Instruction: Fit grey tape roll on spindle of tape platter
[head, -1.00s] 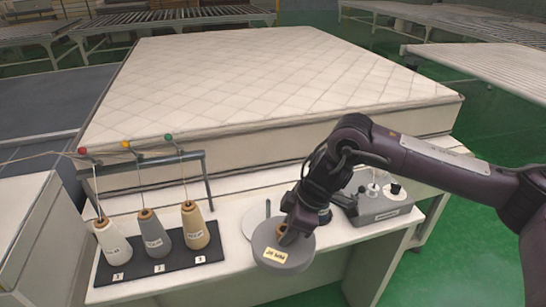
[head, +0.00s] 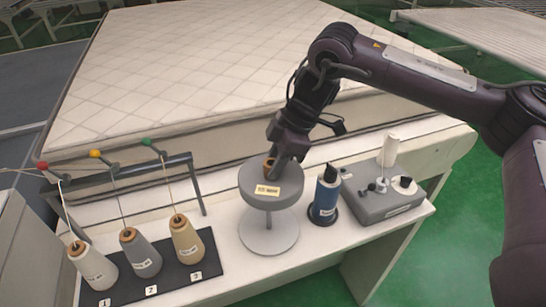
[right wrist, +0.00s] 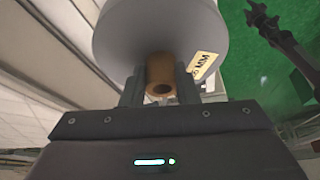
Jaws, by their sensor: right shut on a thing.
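The grey tape roll (head: 270,184) with its brown core (head: 268,163) and cream label is held by my right gripper (head: 280,156). In the right wrist view the gripper (right wrist: 161,88) has its two fingers on either side of the brown core (right wrist: 160,73), under the wide grey disc (right wrist: 165,25). In the head view the roll is above the pale round tape platter (head: 268,234), whose thin spindle (head: 268,217) shows below the roll. The upper spindle is hidden by the roll, so I cannot tell whether it enters the core.
A blue spool (head: 326,193) stands on a dark base just right of the platter. A grey machine (head: 385,201) is further right. Several thread cones (head: 139,253) stand on a black mat at left, under a rail. A mattress (head: 200,70) lies behind the table.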

